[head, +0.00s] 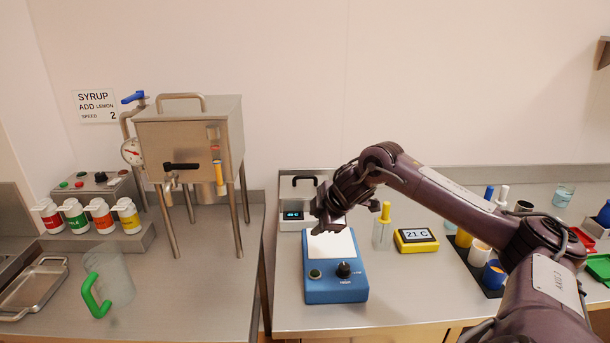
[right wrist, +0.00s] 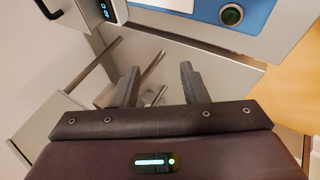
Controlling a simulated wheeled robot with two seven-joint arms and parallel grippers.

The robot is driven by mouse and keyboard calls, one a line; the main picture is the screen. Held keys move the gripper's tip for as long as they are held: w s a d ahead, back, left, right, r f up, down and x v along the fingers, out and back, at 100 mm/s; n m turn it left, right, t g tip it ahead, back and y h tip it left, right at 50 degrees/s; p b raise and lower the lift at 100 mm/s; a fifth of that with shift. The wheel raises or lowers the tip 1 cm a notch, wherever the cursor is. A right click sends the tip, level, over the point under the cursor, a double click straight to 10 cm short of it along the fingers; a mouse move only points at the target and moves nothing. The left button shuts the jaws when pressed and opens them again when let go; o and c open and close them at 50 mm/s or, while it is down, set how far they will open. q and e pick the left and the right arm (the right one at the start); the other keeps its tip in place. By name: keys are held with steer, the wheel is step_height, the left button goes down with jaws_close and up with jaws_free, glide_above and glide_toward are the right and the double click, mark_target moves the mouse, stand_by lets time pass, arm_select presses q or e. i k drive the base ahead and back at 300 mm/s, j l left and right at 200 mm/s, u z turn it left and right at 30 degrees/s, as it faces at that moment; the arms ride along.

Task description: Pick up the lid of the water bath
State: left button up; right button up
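The water bath (head: 290,225) is a small pale box with a lit display, at the back left of the right-hand bench in the head view. A black lid handle (head: 305,178) stands above it; the rest of the lid is mostly hidden behind my right gripper. My right gripper (head: 322,222) hangs in front of the bath and over the back of the blue device. In the right wrist view its two fingers (right wrist: 160,78) are apart with nothing between them. The bath's display (right wrist: 107,10) and the dark handle (right wrist: 47,8) show at the upper left there. My left gripper is out of view.
A blue device with knobs (head: 336,288) stands right in front of the bath. A gap separates this bench from the left one, which holds a steel hopper (head: 190,135).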

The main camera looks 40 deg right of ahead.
mark_target(292, 187)
steer(key=i+l, duration=0.4)
steer(key=l, duration=0.15)
steer(key=i+l, duration=0.4)
steer(key=l, duration=0.15)
